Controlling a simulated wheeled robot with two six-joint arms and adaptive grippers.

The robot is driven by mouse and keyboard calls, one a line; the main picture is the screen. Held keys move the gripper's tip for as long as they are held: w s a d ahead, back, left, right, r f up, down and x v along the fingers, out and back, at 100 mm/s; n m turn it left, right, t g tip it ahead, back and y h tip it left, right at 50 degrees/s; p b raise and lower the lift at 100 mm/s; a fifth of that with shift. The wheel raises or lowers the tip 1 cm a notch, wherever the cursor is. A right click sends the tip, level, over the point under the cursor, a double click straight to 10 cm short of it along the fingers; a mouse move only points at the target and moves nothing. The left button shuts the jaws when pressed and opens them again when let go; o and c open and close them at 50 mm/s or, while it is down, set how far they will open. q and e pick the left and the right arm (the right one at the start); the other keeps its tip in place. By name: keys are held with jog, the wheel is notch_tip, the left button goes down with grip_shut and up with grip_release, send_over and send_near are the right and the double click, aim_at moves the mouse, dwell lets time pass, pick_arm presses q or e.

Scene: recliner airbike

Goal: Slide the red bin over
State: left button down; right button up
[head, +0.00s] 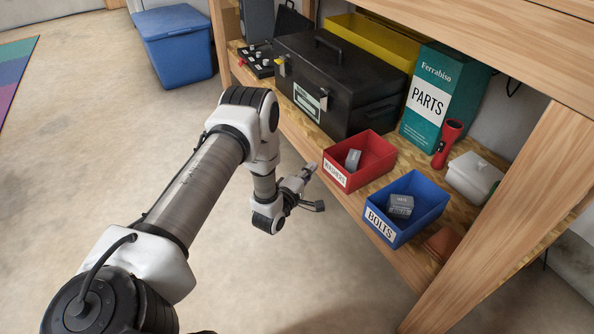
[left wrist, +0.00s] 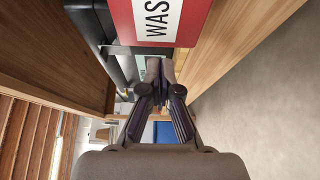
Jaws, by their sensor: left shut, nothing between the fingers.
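The red bin (head: 375,155) with a "WASHERS" label stands on the wooden shelf in the head view, with a small grey box inside it. Its labelled front also shows at the top of the left wrist view (left wrist: 187,22). My left gripper (head: 314,185) is shut and empty, just off the bin's front-left corner near the shelf edge. In the left wrist view its fingertips (left wrist: 159,70) are together beside the bin; I cannot tell whether they touch it. My right gripper is not in view.
A blue "BOLTS" bin (head: 422,201) stands right of the red bin. A black toolbox (head: 335,85) stands behind and left, and a teal "PARTS" box (head: 432,105) behind. A red flashlight (head: 447,144) and white container (head: 473,177) are at right. A wooden post (head: 515,215) stands at right.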

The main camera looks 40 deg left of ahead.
aim_at(341, 164)
pick_arm(q)
jog(key=shift+w+d, duration=0.55)
jog(key=shift+w, duration=0.15)
jog(key=w+d+b, duration=0.1)
jog(key=w+d, duration=0.1)
jog(key=w+d+b, duration=0.2)
jog(key=w, duration=0.1)
jog(key=shift+w+d, duration=0.2)
jog(key=shift+w, duration=0.1)
jog(key=shift+w+d, duration=0.15)
jog(key=shift+w, duration=0.1)
